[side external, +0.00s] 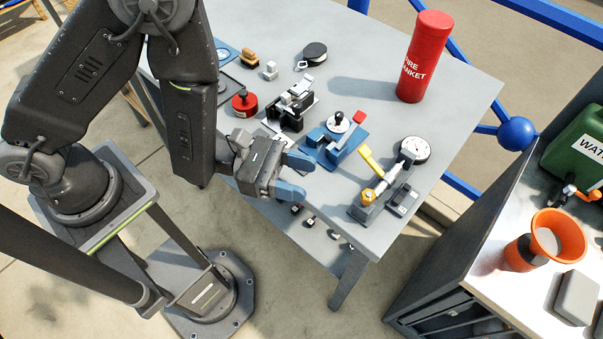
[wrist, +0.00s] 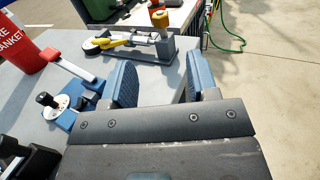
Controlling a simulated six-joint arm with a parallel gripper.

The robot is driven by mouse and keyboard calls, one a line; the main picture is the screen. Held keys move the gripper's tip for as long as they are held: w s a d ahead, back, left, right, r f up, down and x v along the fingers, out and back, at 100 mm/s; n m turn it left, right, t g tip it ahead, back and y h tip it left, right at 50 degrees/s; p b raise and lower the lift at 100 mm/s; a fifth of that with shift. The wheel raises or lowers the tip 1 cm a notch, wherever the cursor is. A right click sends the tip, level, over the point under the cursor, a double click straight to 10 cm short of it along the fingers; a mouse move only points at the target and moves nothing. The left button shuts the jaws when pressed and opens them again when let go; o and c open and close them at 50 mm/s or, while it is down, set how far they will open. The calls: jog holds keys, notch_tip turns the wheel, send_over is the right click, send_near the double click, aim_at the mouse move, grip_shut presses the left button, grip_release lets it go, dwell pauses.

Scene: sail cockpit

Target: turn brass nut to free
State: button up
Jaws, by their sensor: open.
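The brass nut (side external: 369,195) sits at the near end of a grey fixture with a silver rod and a yellow lever (side external: 371,160), near the front edge of the grey table. In the wrist view the nut (wrist: 160,18) shows at the top, on the fixture's end post (wrist: 165,47). My gripper (side external: 296,176) is open, its two blue fingers apart with nothing between them. It is left of the fixture, close to the table's front edge and clear of the nut. In the wrist view the fingers (wrist: 161,78) point toward the fixture.
A blue clamp with a red handle (side external: 337,140) stands between my gripper and the table's middle. A black vise (side external: 291,105), a red pot (side external: 244,103), a round gauge (side external: 414,149) and a red fire blanket cylinder (side external: 424,60) also stand there.

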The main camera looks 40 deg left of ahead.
aim_at(367, 200)
jog(key=shift+w+d+g+h, duration=0.1)
jog(key=shift+w+g+h, duration=0.25)
jog(key=shift+w, duration=0.2)
jog(key=w+m+g, duration=0.1)
jog(key=g, duration=0.1)
jog(key=shift+w+r+m+g+h, duration=0.1)
jog(key=shift+w+m+g+h, duration=0.25)
jog(key=shift+m, duration=0.05)
jog(key=shift+w+a+m+g, duration=0.25)
jog(key=shift+m+g, duration=0.2)
jog(key=shift+g, duration=0.1)
jog(key=shift+w+a+m+g, duration=0.2)
jog(key=shift+m+g, duration=0.25)
jog(key=shift+g, duration=0.1)
jog(key=d, duration=0.4)
jog(key=w+d, duration=0.1)
jog(key=d, duration=0.8)
jog(key=shift+w+d, duration=0.2)
jog(key=shift+d, duration=0.1)
jog(key=shift+c, duration=0.2)
